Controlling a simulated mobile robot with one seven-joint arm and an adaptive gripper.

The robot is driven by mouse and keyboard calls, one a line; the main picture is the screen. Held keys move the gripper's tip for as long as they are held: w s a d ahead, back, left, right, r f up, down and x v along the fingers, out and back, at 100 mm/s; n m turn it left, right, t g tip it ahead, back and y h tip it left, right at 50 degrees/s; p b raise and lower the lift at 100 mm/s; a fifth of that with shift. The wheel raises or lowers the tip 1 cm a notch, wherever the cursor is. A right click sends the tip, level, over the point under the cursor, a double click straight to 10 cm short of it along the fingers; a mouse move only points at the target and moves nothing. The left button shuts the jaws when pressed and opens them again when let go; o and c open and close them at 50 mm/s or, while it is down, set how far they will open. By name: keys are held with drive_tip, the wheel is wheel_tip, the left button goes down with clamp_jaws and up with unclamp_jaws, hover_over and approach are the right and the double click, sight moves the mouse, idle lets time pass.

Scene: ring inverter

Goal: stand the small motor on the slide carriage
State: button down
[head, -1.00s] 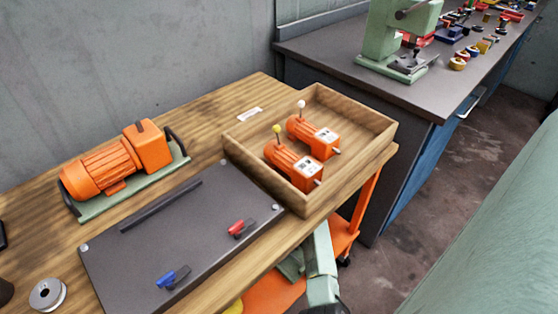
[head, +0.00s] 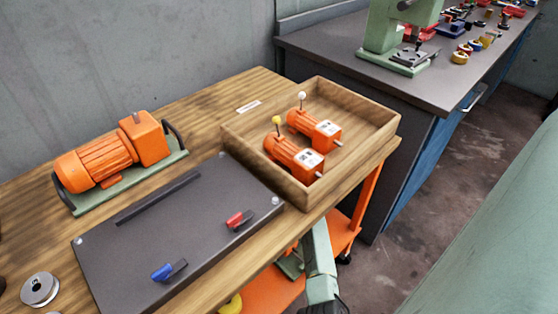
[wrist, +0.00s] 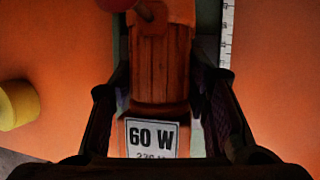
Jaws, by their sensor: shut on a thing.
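In the wrist view, my gripper (wrist: 162,82) is shut on a small orange motor (wrist: 160,75). The motor has a ribbed body, a white "60 W" label and a red knob at the top of the picture. I cannot tell whether the motor touches anything below. In the head view, my gripper is hidden below the bench edge, and a green part (head: 291,265) shows on the orange lower shelf (head: 272,294). I cannot make out the slide carriage clearly.
A yellow cylinder (wrist: 17,105) lies left of the motor. On the bench above, a wooden tray (head: 365,133) holds two other orange motors (head: 296,160), with yellow and white knobs. A dark plate (head: 170,235) and a larger motor (head: 112,158) stand to the left.

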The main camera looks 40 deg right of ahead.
drive_tip(key=shift+r, duration=0.15)
drive_tip(key=c, duration=1.2)
unclamp_jaws()
drive_tip(key=o, duration=0.4)
drive_tip(key=shift+s+f, duration=0.1)
drive_tip(key=shift+f, duration=0.1)
drive_tip(key=v, duration=1.2)
drive_tip(key=shift+r, duration=0.15)
